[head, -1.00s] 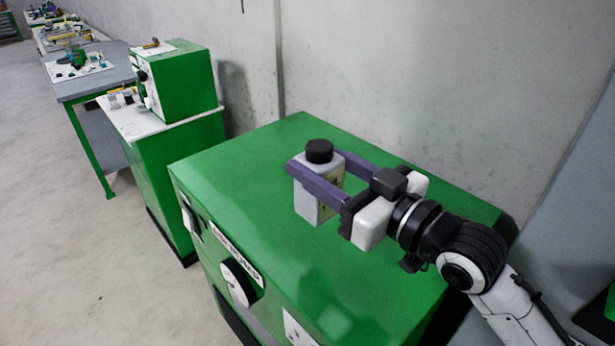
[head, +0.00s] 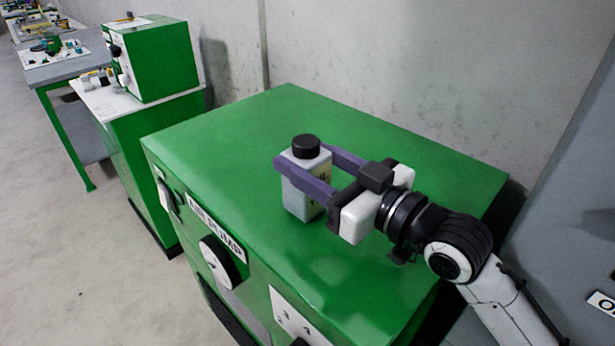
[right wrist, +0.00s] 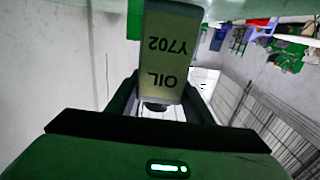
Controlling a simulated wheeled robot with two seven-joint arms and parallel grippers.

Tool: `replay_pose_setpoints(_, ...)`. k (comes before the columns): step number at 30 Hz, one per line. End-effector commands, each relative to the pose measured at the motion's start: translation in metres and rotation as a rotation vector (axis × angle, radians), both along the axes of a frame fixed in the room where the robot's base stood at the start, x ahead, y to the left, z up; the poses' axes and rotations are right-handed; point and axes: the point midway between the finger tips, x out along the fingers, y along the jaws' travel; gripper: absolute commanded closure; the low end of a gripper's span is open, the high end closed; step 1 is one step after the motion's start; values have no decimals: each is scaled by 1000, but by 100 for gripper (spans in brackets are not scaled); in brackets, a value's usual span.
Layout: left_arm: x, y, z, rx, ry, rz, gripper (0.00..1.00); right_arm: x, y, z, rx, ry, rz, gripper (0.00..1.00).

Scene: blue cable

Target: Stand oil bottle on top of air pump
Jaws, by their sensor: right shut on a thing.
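The oil bottle (head: 300,200) is a pale grey-white square bottle with a black cap (head: 306,146). It is upright over the green top of the air pump (head: 400,155), a large green cabinet with an "AIR PUMP" label on its front. I cannot tell whether its base touches the top. My right gripper (head: 310,175) is shut on the bottle, with its purple-grey fingers along two sides below the cap. In the right wrist view the bottle's label (right wrist: 165,62) reads "OIL Y702" upside down between the fingers. My left gripper is not in view.
The air pump's top is otherwise clear around the bottle. A wall (head: 380,60) stands behind it. To the left are another green cabinet with a green box (head: 160,62) on it and a grey table (head: 65,72) with small parts.

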Motion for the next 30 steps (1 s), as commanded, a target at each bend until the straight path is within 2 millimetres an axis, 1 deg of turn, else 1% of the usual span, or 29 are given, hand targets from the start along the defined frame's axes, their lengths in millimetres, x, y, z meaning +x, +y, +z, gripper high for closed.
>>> replay_pose_setpoints(1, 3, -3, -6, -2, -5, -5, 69, 0, 0, -7, 4, -5, 0, 87)
replay_pose_setpoints(7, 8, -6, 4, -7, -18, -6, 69, 0, 0, -4, 4, -5, 0, 87)
replay_pose_setpoints(13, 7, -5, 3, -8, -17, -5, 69, 0, 0, -8, 3, -4, 0, 87)
replay_pose_setpoints(14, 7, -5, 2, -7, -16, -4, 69, 0, 0, -10, 1, -1, 0, 52)
replay_pose_setpoints(15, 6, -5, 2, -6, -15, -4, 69, 0, 0, -9, 1, -1, 0, 45)
replay_pose_setpoints(17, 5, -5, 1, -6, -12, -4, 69, 0, 0, -9, 1, -1, 0, 35)
replay_pose_setpoints(25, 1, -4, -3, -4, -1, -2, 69, 0, 0, -9, 1, -1, 0, 35)
replay_pose_setpoints(28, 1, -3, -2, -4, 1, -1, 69, 0, 0, -4, 1, -1, 0, 35)
replay_pose_setpoints(30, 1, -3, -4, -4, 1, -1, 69, -5, -7, -7, -1, 1, -2, 35)
